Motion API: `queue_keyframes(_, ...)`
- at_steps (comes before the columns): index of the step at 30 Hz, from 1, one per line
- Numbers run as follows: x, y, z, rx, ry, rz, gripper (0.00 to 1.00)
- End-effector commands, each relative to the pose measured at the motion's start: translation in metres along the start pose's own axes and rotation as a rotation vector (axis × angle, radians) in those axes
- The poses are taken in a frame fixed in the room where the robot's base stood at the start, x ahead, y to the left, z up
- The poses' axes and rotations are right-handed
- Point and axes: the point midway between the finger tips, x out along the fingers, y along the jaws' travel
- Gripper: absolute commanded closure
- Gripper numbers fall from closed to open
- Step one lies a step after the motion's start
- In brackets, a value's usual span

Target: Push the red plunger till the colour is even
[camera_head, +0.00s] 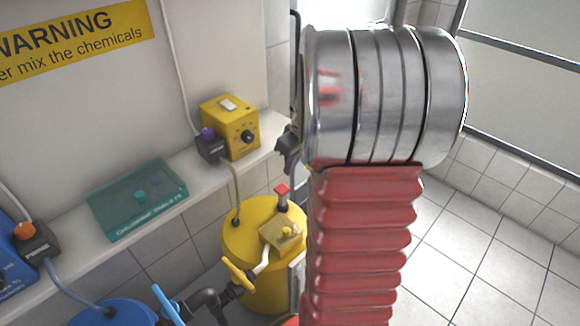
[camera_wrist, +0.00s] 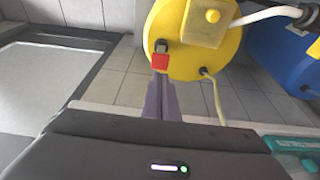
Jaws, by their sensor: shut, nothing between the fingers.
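The red plunger (camera_head: 282,190) stands up from the top of the yellow tank (camera_head: 238,243), on a grey stem. In the wrist view, its square red head (camera_wrist: 160,62) sits near the edge of the yellow tank lid (camera_wrist: 185,55). My gripper (camera_wrist: 160,78) is shut and empty, its fingers pointing at the plunger, with the tips just below the red head in the picture. In the head view, a dark part of my gripper (camera_head: 288,148) shows above the plunger with a visible gap. My arm hides the rest.
A translucent yellow box (camera_head: 283,234) sits on the tank lid beside the plunger. A yellow control box (camera_head: 230,127) and a teal case (camera_head: 138,198) stand on the shelf. A blue tank (camera_head: 113,313) and pipes are at lower left. Tiled floor is clear at right.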

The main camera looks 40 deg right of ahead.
Motion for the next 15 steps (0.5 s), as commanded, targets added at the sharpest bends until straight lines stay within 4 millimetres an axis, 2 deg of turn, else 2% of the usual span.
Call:
queue_keyframes(8, -0.005, 0.0, -0.002, -0.002, 0.001, 0.0, 1.0)
queue_keyframes(15, -0.042, 0.002, -0.013, 0.0, -0.002, -0.001, 1.0)
